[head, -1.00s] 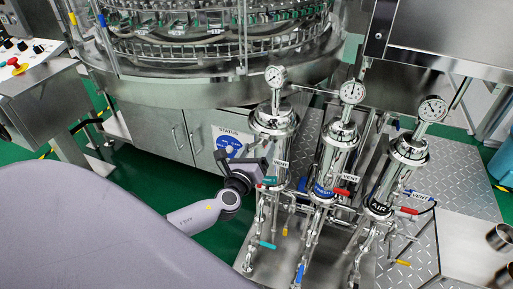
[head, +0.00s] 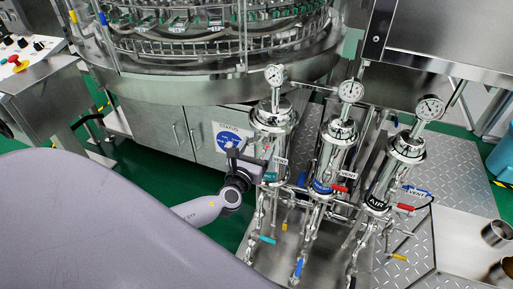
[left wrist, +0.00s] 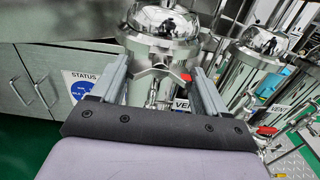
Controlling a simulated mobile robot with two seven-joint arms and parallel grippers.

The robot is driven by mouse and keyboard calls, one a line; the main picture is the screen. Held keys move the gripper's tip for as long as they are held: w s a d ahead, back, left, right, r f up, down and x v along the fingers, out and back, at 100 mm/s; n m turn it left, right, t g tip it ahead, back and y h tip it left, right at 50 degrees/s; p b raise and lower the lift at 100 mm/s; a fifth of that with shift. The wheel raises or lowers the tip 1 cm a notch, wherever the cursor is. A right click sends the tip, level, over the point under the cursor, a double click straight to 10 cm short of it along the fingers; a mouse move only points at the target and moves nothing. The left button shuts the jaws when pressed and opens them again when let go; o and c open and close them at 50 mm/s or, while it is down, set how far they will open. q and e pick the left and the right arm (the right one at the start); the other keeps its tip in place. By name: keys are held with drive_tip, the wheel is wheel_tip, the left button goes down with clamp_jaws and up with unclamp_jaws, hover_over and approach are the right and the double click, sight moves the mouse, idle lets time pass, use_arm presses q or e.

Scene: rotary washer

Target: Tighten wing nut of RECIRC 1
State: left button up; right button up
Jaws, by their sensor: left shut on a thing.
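The leftmost steel filter housing (head: 272,118), with a teal label partly covered, stands at the centre right of the head view. Its domed lid and clamp band fill the top middle of the left wrist view (left wrist: 160,45). My left gripper (head: 262,154) is at the left side of this housing, just below its clamp band. In the left wrist view its two grey fingers (left wrist: 160,76) stand either side of the clamp area. My right gripper is out of view.
Two similar housings stand to the right, a blue-labelled one (head: 337,140) and one marked AIR (head: 404,155). Vent valves with red handles (head: 340,189), gauges and pipes crowd around them. A steel cabinet with a STATUS sign (head: 231,138) is behind the gripper. Green floor is clear at the left.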

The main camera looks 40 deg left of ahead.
use_arm(q)
drive_tip(key=shift+f, duration=0.1)
drive_tip(key=o, duration=1.1)
drive_tip(key=shift+c, duration=0.2)
drive_tip(key=shift+s, duration=0.1)
drive_tip(key=v, duration=0.7)
drive_tip(key=shift+p, duration=0.3)
